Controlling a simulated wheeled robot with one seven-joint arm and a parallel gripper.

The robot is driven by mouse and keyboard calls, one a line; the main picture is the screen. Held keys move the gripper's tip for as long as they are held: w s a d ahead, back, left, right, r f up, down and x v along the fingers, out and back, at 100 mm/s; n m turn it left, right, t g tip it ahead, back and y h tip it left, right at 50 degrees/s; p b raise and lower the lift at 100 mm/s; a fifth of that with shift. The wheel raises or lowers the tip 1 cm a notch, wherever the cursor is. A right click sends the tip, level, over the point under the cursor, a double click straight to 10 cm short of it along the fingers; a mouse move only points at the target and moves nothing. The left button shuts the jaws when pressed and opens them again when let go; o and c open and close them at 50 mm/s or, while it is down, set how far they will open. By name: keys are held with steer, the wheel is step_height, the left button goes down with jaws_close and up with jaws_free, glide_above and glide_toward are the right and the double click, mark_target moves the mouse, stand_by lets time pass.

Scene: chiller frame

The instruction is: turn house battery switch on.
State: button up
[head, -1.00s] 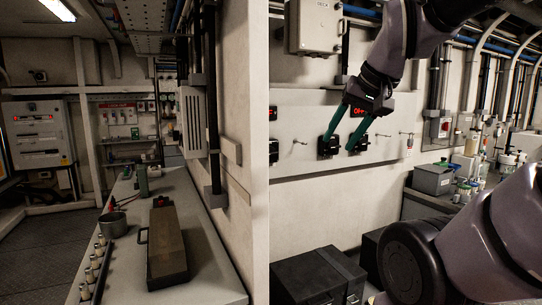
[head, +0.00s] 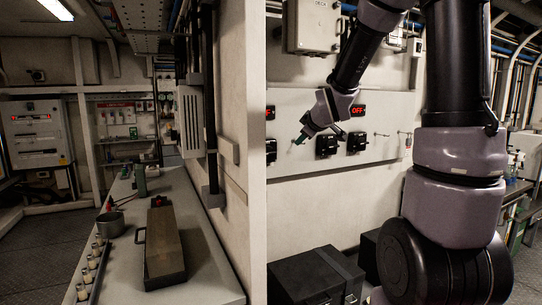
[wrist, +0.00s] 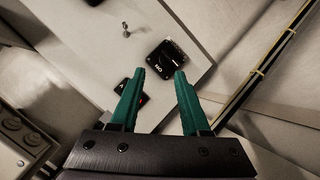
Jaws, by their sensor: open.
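A pale wall panel (head: 295,108) carries black rotary switches. One switch (head: 327,146) is at its middle and another (head: 357,141) is to the right, below a red OFF display (head: 359,110). A third switch (head: 271,151) is partly cut off by the wall edge. I cannot tell which is the house battery switch. My gripper (head: 299,140) is open and empty, left of the middle switch. In the wrist view, my gripper (wrist: 159,76) has its teal fingers apart, with a black switch (wrist: 168,59) marked ON just beyond the tips, apparently untouched.
A small metal toggle (wrist: 126,31) stands on the panel. A dark part with a red light (wrist: 141,99) is partly behind the left finger. A grey box (head: 316,27) hangs above the panel. A black case (head: 312,276) stands below.

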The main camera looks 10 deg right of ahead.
steer(key=w+a+f+n+t+y, duration=0.1)
steer(key=w+f+n, duration=0.3)
steer(key=w, duration=0.2)
steer(key=n+t+y, duration=0.3)
steer(key=n+t, duration=0.1)
steer(key=n, duration=0.3)
glide_toward(271, 153)
steer(key=x, duration=0.9)
steer(key=shift+w+a+f, duration=0.1)
steer(key=shift+w+a, duration=0.05)
steer(key=shift+w, duration=0.15)
jaws_close()
